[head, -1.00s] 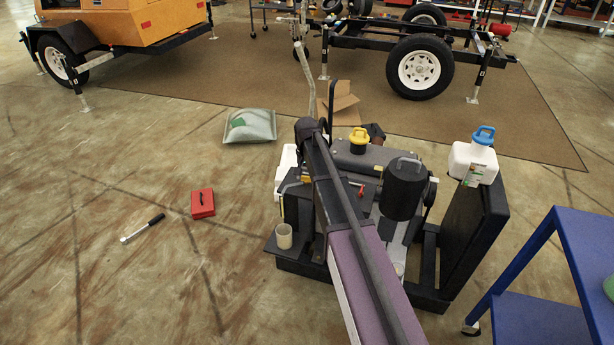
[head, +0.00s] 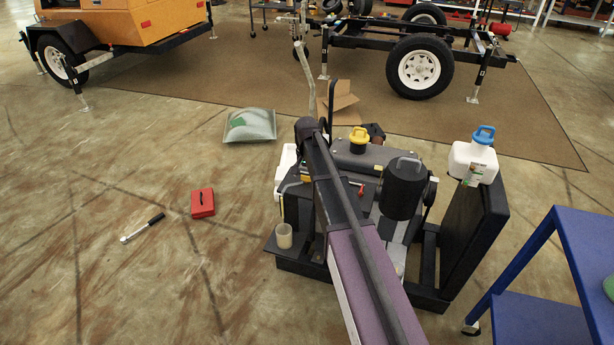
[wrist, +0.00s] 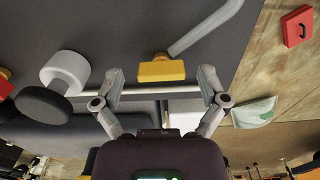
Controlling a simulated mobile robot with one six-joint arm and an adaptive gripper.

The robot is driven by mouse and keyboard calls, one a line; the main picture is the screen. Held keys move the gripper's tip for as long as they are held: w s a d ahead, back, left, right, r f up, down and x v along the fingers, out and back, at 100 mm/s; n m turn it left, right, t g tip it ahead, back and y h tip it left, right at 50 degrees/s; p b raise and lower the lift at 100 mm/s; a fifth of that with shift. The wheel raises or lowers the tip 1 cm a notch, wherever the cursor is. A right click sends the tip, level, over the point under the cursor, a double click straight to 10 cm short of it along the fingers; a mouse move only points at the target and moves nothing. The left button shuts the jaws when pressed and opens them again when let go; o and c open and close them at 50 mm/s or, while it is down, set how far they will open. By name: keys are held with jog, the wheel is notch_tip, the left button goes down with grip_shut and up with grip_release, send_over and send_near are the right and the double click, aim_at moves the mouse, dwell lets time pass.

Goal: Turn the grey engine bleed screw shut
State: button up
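My gripper (wrist: 162,82) is open in the wrist view, with one finger on each side of a yellow block (wrist: 161,70). I see nothing held between the fingers. A grey rod (wrist: 205,28) runs up and right from behind the block across the dark surface. A light grey round knob (wrist: 65,71) stands left of the fingers, next to a black round part (wrist: 42,104). I cannot tell for sure which part is the bleed screw. In the head view my arm covers the middle of the engine (head: 368,158) and hides the gripper.
A yellow cap (head: 359,137) and a black cylinder (head: 403,190) stand up from the engine. A white jug (head: 474,158) stands on the black panel at right. A cup (head: 284,236) sits on the front left ledge. A blue table (head: 585,240) is at right.

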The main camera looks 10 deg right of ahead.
jog(key=shift+n, duration=0.4)
jog(key=n, duration=0.8)
jog(key=shift+n, duration=0.3)
jog(key=n, duration=0.8)
jog(key=shift+r+n, duration=0.15)
jog(key=shift+n, duration=0.35)
notch_tip(320, 180, up, 14)
jog(key=p, duration=1.4)
jog(key=s+f+m+b, duration=1.2)
jog(key=s+f+b, duration=1)
jog(key=s, duration=0.4)
jog(key=shift+f+b, duration=0.3)
jog(key=shift+f, duration=0.1)
